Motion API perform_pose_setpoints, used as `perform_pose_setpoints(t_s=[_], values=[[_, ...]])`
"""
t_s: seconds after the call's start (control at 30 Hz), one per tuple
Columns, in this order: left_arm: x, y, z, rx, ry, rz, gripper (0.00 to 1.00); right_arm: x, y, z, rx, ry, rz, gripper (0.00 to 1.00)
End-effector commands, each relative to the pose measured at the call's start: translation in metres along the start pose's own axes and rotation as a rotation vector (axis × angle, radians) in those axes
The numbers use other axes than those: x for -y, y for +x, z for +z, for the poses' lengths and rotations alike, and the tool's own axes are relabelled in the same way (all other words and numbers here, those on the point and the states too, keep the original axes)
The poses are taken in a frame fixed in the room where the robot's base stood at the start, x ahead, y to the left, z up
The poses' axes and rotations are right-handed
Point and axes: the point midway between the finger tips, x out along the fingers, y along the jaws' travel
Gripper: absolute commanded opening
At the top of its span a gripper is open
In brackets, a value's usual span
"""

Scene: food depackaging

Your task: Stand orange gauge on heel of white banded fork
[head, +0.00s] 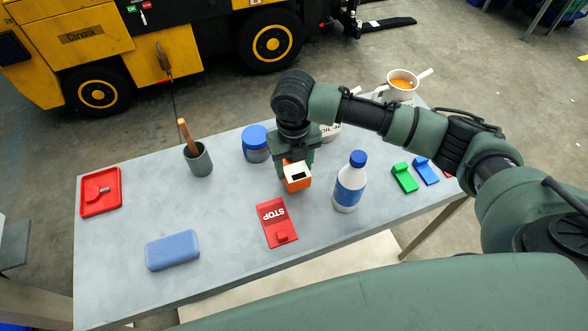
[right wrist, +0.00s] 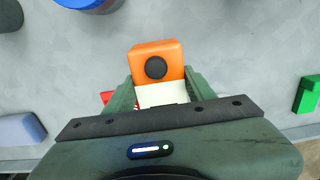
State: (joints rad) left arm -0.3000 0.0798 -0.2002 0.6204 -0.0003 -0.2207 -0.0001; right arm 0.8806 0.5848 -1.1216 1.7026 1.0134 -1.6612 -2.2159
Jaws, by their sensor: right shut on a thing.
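My right gripper (head: 297,160) is shut on the orange gauge (head: 298,184), an orange block with a white part and a dark opening. It holds the gauge over the middle of the table, just behind the red STOP piece. In the right wrist view the gauge (right wrist: 172,52) shows a black round spot, with its white part between the fingers (right wrist: 160,92). I cannot pick out a fork with a white band. A green L-shaped piece (head: 405,178) and a blue one (head: 426,172) lie at the right. My left gripper is not in view.
A blue case (head: 172,250), red tray (head: 87,208) and grey cup (head: 199,163) are left. The table's (head: 215,217) left middle is clear.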

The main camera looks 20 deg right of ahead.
Motion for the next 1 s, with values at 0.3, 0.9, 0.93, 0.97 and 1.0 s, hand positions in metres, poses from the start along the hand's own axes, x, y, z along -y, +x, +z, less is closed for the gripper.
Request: perform_pose_setpoints(t_s=[0.3,0.9,0.93,0.97,1.0], values=[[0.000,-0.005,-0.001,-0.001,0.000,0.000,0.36,0.000,0.028,0.000,0.001,0.000,0.001,0.00],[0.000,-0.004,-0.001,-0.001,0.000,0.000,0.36,0.000,0.031,0.000,0.000,0.001,0.000,0.76],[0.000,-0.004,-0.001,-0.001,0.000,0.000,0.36,0.000,0.031,0.000,0.000,0.001,0.000,0.76],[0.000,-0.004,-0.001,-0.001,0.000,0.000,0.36,0.000,0.030,0.000,0.000,0.001,0.000,0.76],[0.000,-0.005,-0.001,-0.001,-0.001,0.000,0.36,0.000,0.029,0.000,0.000,0.001,0.000,0.76]])
